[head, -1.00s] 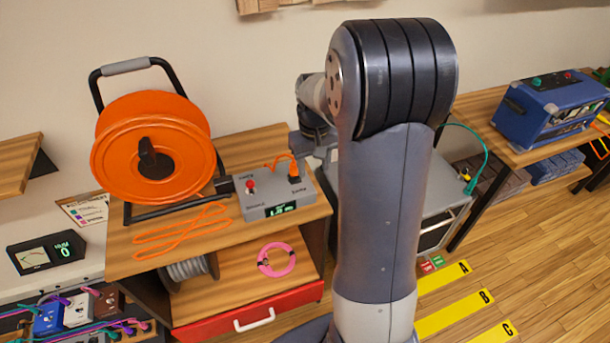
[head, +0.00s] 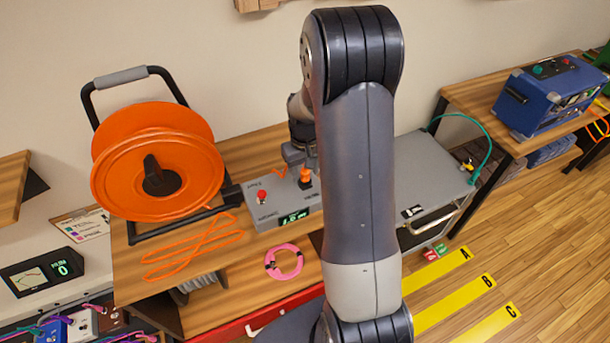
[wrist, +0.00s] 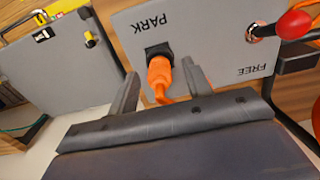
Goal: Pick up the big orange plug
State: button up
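The big orange plug (wrist: 160,77) sits in a black socket on the grey box, beside the lettering PARK, in the wrist view. Its orange cable runs from it toward my gripper's palm. In the head view the plug (head: 305,174) stands upright on the grey box (head: 262,226), just below my gripper (head: 303,156). My gripper (wrist: 158,68) is open in the wrist view, one finger on each side of the plug. Gaps show between the fingers and the plug; it is not held. My arm hides the right end of the box in the head view.
An orange cable reel (head: 125,180) stands left of the box. An orange cord (head: 190,250) and a pink coil (head: 284,262) lie in front. A red knob (wrist: 293,24) stands up from the box. A grey cabinet (head: 430,165) is at right.

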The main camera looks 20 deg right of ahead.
grip_shut()
jog(key=shift+r, duration=0.15)
